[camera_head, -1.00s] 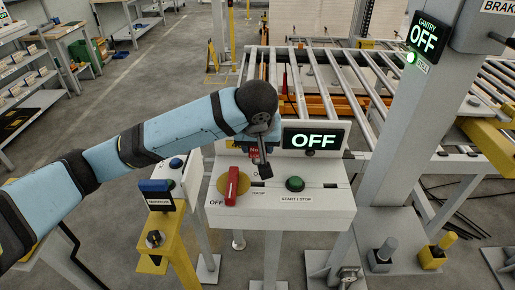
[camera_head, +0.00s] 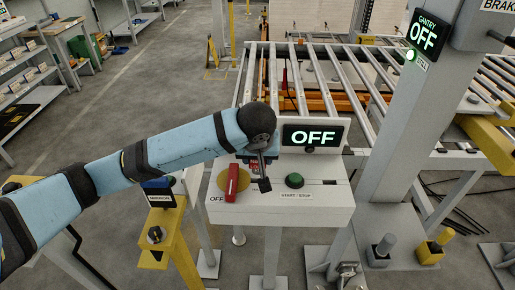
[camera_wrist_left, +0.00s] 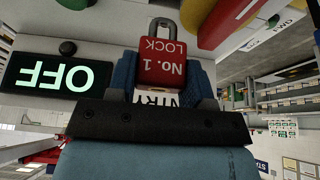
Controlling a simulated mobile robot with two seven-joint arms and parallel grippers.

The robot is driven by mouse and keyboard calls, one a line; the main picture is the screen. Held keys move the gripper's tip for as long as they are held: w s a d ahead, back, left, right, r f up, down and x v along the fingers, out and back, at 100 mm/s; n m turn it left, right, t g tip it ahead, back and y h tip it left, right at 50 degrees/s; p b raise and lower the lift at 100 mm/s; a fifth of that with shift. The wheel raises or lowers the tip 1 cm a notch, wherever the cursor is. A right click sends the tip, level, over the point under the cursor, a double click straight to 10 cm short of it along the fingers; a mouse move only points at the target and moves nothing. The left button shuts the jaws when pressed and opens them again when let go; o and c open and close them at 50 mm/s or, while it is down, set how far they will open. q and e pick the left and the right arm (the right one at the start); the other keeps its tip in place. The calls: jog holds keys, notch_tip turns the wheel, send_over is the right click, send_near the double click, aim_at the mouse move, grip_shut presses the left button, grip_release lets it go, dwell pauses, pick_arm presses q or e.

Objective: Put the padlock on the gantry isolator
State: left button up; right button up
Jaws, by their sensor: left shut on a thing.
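The red padlock (camera_wrist_left: 162,68), marked "No. 1 LOCK", shows in the left wrist view with its metal shackle pointing away from my left gripper. My left gripper (camera_head: 264,183) is shut on the padlock body, over the sloping front panel of the console. The gantry isolator (camera_head: 232,184) is a red handle on a yellow disc at the panel's left, just left of the gripper. The handle also shows at the top of the left wrist view (camera_wrist_left: 228,24), to the right of the shackle, apart from it. In the head view the gripper and wrist mostly hide the padlock. My right gripper is out of view.
A green button (camera_head: 295,180) sits right of the gripper. A display reading OFF (camera_head: 312,136) stands behind it. A grey column (camera_head: 400,130) rises at the right, with the roller conveyor behind.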

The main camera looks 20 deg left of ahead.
aim_at(257, 168)
pick_arm(q)
jog(key=shift+f, duration=0.55)
dwell(0.4)
jog(key=shift+p, duration=0.75)
jog(key=shift+r, duration=0.1)
dwell(0.4)
jog(key=shift+p, duration=0.65)
dwell(0.3)
jog(key=shift+p, duration=0.75)
jog(key=shift+f, duration=2.35)
